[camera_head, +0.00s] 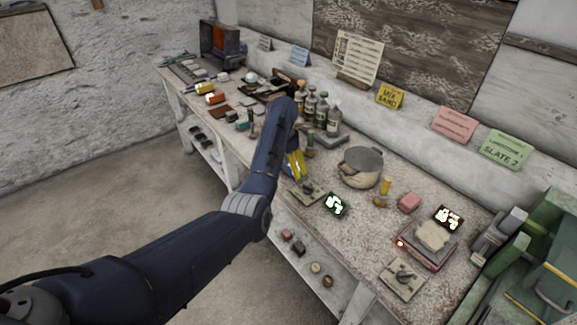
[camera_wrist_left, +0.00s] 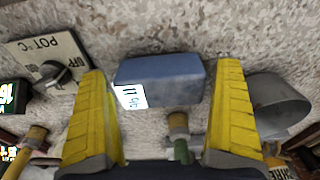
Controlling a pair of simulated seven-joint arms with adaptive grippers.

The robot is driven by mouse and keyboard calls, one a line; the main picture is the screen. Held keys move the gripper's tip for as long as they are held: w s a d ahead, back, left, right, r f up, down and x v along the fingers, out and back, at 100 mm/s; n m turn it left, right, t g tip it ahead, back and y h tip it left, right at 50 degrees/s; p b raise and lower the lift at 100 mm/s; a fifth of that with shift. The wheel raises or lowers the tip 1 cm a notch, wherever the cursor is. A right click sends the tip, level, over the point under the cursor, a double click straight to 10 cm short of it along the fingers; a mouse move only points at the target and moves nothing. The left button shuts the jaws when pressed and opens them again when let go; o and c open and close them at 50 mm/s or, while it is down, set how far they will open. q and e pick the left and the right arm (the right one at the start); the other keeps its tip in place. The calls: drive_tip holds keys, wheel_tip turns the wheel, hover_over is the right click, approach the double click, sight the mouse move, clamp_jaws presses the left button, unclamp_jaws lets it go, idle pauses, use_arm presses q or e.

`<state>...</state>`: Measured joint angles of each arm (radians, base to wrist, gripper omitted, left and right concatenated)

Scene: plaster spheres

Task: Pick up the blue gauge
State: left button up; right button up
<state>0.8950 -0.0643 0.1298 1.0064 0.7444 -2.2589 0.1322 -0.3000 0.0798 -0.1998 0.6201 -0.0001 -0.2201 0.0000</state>
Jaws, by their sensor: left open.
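The blue gauge (camera_wrist_left: 165,80) is a blue rectangular block with a white label on its left end. It lies on the speckled bench top in the left wrist view. My left gripper (camera_wrist_left: 162,92) is open, with one yellow finger on each side of the block. Gaps show between the block and both fingers, the left one narrow. In the head view my left gripper (camera_head: 296,164) is over the bench's front part, beside the bottles. I cannot make out the gauge there; my arm and gripper cover that spot. My right gripper is in neither view.
A "POT °C" knob plate (camera_wrist_left: 48,62) lies left of the gripper, and a grey metal cylinder (camera_wrist_left: 277,103) right of it. A handled tool (camera_wrist_left: 178,125) stands between the finger bases. Several bottles (camera_head: 322,110), a lidded pot (camera_head: 360,168) and a green display (camera_head: 335,204) are near.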

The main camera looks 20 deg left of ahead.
use_arm(q)
drive_tip(key=shift+f, duration=0.15)
drive_tip(key=shift+c, duration=0.2)
drive_tip(key=c, duration=1.2)
drive_tip(key=shift+r, duration=5.05)
